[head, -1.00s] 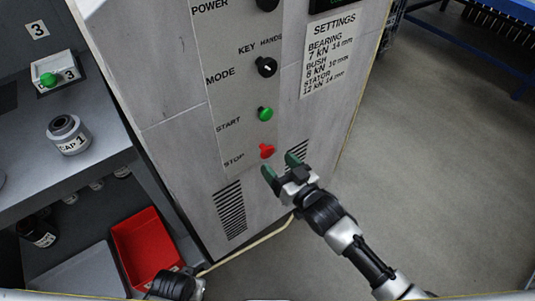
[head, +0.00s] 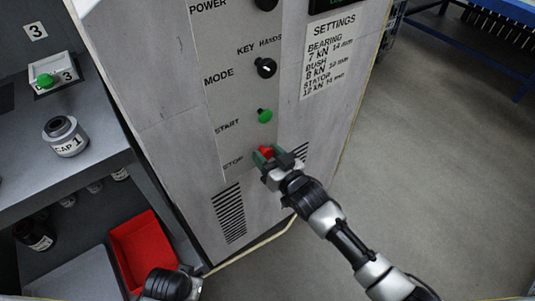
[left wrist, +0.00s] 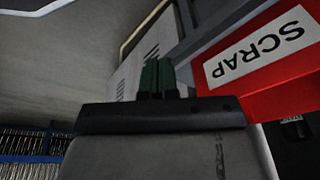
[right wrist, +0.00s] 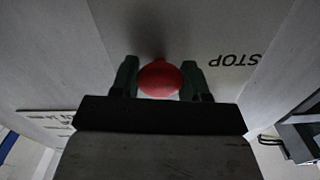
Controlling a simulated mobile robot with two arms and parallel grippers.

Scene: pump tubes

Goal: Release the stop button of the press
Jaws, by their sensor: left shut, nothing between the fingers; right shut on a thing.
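The red stop button (head: 266,152) is on the front panel of the press (head: 170,110), below the green start button (head: 265,116). My right gripper (head: 268,157) is at the stop button, with its green fingertips on both sides of the red head. In the right wrist view the red button (right wrist: 160,79) sits between the two fingers, next to the STOP label (right wrist: 235,60). My left gripper (left wrist: 158,76) is shut and empty. In the head view only part of the left arm shows at the bottom, and its fingertips are hidden.
A red bin (head: 146,246) stands at the lower left; its SCRAP label (left wrist: 255,50) shows in the left wrist view. A bench (head: 95,172) at the left holds a CAP 1 part (head: 65,137). The mode switch (head: 266,68) is above the start button. Open floor lies at the right.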

